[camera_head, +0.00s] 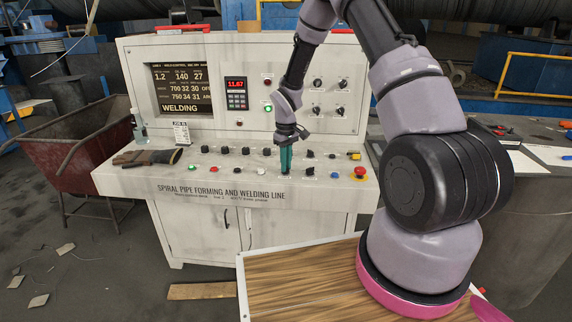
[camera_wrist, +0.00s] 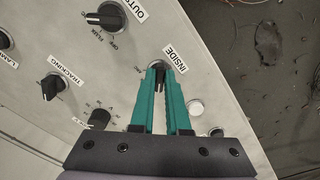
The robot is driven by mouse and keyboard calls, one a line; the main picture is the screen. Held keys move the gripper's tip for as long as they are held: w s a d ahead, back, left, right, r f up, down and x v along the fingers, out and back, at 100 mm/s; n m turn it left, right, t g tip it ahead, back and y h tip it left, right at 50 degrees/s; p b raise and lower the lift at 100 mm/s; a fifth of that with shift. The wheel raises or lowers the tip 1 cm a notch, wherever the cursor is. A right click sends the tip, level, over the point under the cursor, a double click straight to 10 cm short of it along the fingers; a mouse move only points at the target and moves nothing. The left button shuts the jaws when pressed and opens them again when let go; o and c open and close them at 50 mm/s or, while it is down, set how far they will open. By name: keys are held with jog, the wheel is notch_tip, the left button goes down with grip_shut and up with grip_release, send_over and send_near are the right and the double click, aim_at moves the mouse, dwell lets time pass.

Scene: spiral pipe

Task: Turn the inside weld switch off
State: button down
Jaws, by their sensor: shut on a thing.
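The inside weld switch (camera_wrist: 159,84) is a black rotary knob beside the label "INSIDE" in the wrist view. My gripper (camera_wrist: 160,71) has its two green fingers around this knob, one on each side, shut on it. The knob's pointer and its end marks are mostly hidden by the fingers. In the head view my gripper (camera_head: 286,160) reaches down onto the sloped front panel of the console (camera_head: 225,185), and the knob is hidden there. The console's screen (camera_head: 182,88) reads "WELDING".
Other black knobs stand close by: one labelled "OUTS..." (camera_wrist: 106,17) and one labelled "TRACKING" (camera_wrist: 52,86). A red button (camera_head: 360,172) is at the panel's right. Gloves (camera_head: 148,157) lie at its left. A wooden-topped surface (camera_head: 300,285) is in front.

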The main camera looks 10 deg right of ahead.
jog(key=c, duration=0.9)
grip_release()
notch_tip(320, 180, up, 11)
jog(key=s+d+r+m+t, duration=0.2)
jog(key=s+r, duration=0.4)
jog(key=r, duration=0.5)
jog(key=s+d+r+m+t, duration=0.1)
jog(key=s+d+r+m, duration=0.15)
jog(key=s+r, duration=0.6)
jog(key=s+r+m+t+y, duration=0.1)
jog(key=s+r+m+t, duration=0.1)
jog(key=s+r, duration=0.3)
jog(key=s+r+m+t+y, duration=0.1)
jog(key=s+r, duration=0.4)
jog(key=s, duration=0.5)
jog(key=shift+s+d+r+m+t, duration=0.35)
jog(key=shift+m+t, duration=0.25)
jog(key=shift+m, duration=0.55)
